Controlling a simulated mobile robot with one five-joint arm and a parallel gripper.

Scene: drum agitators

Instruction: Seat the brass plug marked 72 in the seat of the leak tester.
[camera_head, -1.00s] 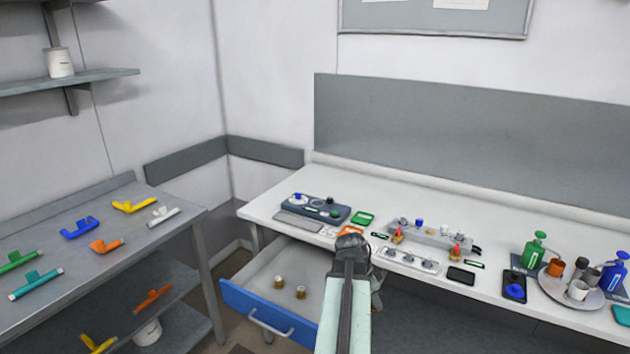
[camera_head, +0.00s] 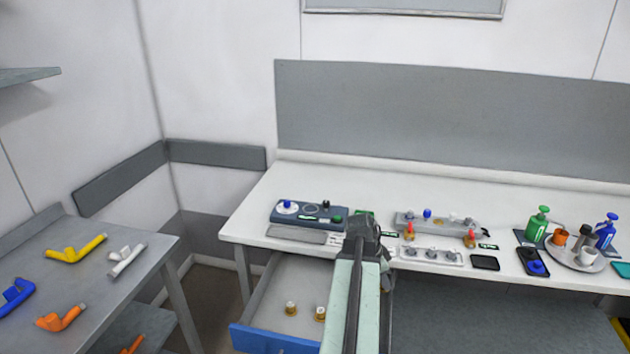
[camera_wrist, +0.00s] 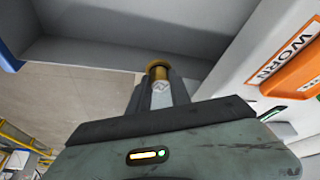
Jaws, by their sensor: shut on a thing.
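In the wrist view my gripper (camera_wrist: 160,88) is shut on a brass plug (camera_wrist: 158,68) with a gold-coloured rim. A mark shows on its pale part but is too small to read. In the head view my gripper (camera_head: 362,226) is at the front of the bench, right of the blue-grey instrument that looks like the leak tester (camera_head: 333,213). That instrument has a round white part with a blue piece at its left, a dark knob and a green button. Which part is the seat is unclear. The held plug is hidden by my arm there.
The blue-fronted drawer (camera_head: 272,340) is open below the bench, with two brass-based plugs (camera_head: 291,308) inside. An orange tray labelled WORN (camera_wrist: 292,70) lies close by in the wrist view. A grey fixture (camera_head: 440,222) and bottles stand rightward. A side table (camera_head: 95,300) is left.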

